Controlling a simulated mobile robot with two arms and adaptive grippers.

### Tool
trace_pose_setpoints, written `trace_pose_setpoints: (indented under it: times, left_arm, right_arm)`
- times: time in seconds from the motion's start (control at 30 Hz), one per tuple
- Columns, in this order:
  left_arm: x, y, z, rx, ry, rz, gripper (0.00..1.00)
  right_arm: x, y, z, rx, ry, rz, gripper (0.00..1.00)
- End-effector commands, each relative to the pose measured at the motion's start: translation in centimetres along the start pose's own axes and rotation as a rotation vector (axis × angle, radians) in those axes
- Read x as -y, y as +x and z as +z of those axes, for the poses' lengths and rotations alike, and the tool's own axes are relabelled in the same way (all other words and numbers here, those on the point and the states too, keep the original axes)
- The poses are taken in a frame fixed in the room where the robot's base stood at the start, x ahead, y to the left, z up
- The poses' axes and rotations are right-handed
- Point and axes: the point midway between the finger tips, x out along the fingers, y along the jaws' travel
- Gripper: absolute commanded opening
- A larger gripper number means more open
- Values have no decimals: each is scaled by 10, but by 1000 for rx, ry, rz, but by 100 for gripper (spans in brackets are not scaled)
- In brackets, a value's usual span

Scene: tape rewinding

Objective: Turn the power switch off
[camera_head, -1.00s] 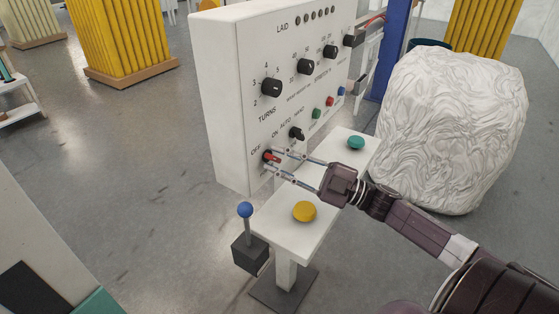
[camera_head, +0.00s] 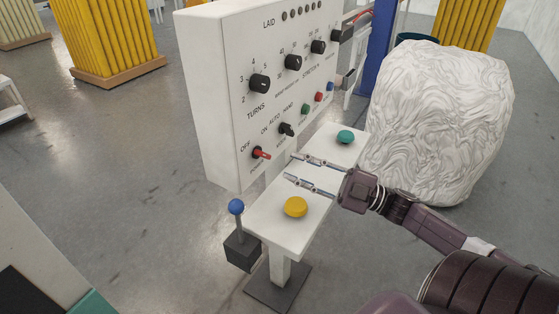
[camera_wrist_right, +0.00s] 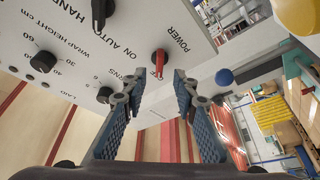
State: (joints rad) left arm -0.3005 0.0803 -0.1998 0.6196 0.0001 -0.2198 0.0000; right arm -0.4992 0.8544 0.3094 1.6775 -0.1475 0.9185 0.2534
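The power switch (camera_head: 262,153) has a red lever on a black base, low on the front of the white control panel (camera_head: 215,110), near the OFF and ON labels. I cannot tell for sure which label it points to. It also shows in the right wrist view (camera_wrist_right: 160,64), just beyond the fingertips. My right gripper (camera_head: 291,168) is open and empty, its two fingers apart, to the right of the switch and clear of it. In the right wrist view the gripper's fingers (camera_wrist_right: 157,82) frame the lever from below. My left gripper is not in view.
A white stand (camera_head: 270,232) with a yellow button (camera_head: 295,206) and a teal button (camera_head: 345,137) lies beneath my right gripper. A blue-knobbed lever (camera_head: 237,207) stands at its left. Black knobs (camera_head: 259,83) sit above the switch. A large white wrapped bale (camera_head: 440,120) is at right.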

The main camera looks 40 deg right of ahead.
Motion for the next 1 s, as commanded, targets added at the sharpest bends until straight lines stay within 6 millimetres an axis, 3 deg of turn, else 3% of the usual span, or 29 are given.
trace_pose_setpoints:
  times: [0.1, 0.3, 1.0]
  left_arm:
    - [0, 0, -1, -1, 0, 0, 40]
    - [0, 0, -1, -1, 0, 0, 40]
    - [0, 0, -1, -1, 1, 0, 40]
  right_arm:
    - [1, -24, 1, 4, 1, 0, 27]
    - [0, -44, 0, 1, 0, 1, 27]
    - [0, -48, 0, -1, -1, 0, 27]
